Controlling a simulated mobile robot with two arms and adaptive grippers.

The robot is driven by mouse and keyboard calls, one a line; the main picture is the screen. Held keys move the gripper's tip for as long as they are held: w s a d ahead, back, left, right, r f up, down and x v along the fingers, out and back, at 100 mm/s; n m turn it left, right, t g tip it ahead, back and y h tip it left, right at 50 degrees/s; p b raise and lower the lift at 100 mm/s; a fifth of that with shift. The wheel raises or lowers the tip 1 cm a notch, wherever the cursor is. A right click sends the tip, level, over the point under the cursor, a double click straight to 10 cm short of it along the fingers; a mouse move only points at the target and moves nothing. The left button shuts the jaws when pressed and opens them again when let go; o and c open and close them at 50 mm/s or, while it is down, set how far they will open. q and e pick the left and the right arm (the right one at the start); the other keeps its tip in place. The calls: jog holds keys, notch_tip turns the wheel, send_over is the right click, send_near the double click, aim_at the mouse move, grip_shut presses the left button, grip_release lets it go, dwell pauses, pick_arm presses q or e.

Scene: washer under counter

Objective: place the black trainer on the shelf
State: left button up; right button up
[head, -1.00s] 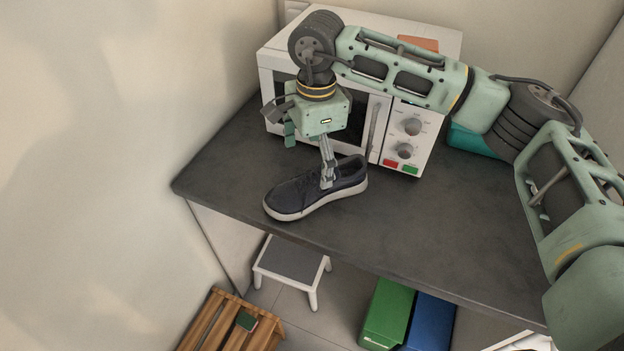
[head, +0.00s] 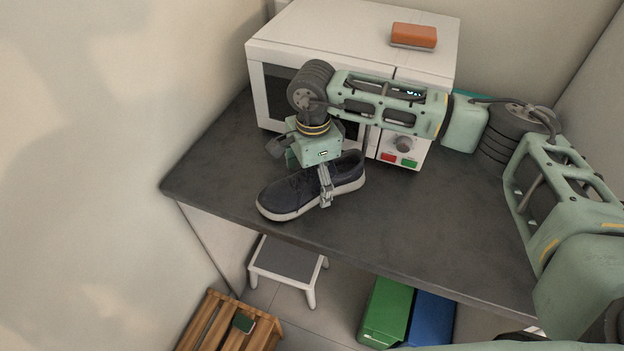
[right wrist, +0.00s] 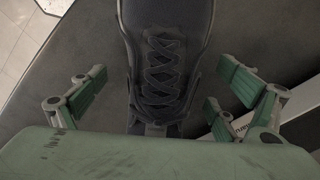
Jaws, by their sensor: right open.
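The black trainer (head: 285,193), dark with a pale sole, lies upright on the dark counter in front of the microwave. My right gripper (head: 318,182) is directly over it, pointing down and low, with one finger in front of the near side. In the right wrist view the laces of the trainer (right wrist: 160,75) run between the open green-padded fingers of the gripper (right wrist: 163,92), with gaps on both sides. The far finger is hidden in the head view. A wooden slatted rack (head: 208,322), possibly the shelf, stands on the floor at lower left. My left gripper is not in view.
The white microwave (head: 310,40) stands behind the trainer, with an orange-brown block (head: 413,36) on top. The counter (head: 420,225) is clear to the right. Below are a white step stool (head: 288,260), a green box (head: 385,312) and a blue box (head: 432,320).

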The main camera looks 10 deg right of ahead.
jog(key=shift+f, duration=0.5)
jog(key=shift+a, duration=0.1)
jog(key=shift+c, duration=0.2)
jog(key=c, duration=1.5)
jog(key=shift+c, duration=0.3)
jog(key=shift+r, duration=0.1)
